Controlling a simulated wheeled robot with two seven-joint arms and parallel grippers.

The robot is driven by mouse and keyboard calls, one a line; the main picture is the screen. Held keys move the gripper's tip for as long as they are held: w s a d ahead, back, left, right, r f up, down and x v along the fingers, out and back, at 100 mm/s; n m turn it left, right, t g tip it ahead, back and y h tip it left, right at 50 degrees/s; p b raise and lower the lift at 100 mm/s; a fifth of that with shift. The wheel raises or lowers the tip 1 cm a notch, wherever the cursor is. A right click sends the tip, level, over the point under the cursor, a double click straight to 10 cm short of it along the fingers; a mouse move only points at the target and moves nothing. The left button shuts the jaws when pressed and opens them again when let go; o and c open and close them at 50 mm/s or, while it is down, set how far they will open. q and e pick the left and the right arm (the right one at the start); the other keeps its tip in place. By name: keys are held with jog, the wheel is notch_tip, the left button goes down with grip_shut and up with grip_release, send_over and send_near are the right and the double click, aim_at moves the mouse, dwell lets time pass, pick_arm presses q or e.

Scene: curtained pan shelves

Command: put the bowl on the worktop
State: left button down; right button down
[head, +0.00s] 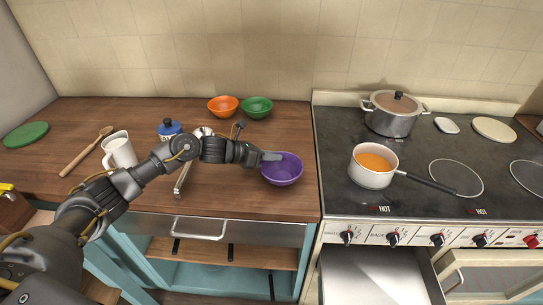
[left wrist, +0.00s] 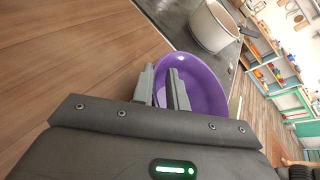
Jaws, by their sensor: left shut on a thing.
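A purple bowl (head: 283,170) is at the right end of the wooden worktop (head: 235,196), close to the stove. My left gripper (head: 268,156) reaches it from the left and is shut on its rim. In the left wrist view the two fingers (left wrist: 165,92) pinch the near wall of the purple bowl (left wrist: 205,85), which looks empty. I cannot tell whether the bowl's base touches the worktop or hangs just above it. My right gripper is not in view.
An orange bowl (head: 222,105) and a green bowl (head: 257,107) stand at the back. A blue-and-white lidded jar (head: 169,130) and white mug (head: 120,151) stand left. On the stove are a lidded pot (head: 393,116) and a saucepan (head: 372,179) with orange contents. An open drawer (head: 370,275) is below.

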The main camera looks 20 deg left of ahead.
pick_arm(q)
jog(key=shift+f, duration=0.2)
jog(key=c, duration=1.3)
grip_release()
jog(key=b+v, duration=0.4)
jog(key=v, duration=0.5)
jog(key=shift+s+a, duration=0.1)
jog(key=shift+a, duration=0.1)
jog(key=shift+v, duration=0.75)
jog(key=shift+d+r, duration=0.1)
jog(key=shift+c, duration=0.2)
grip_shut()
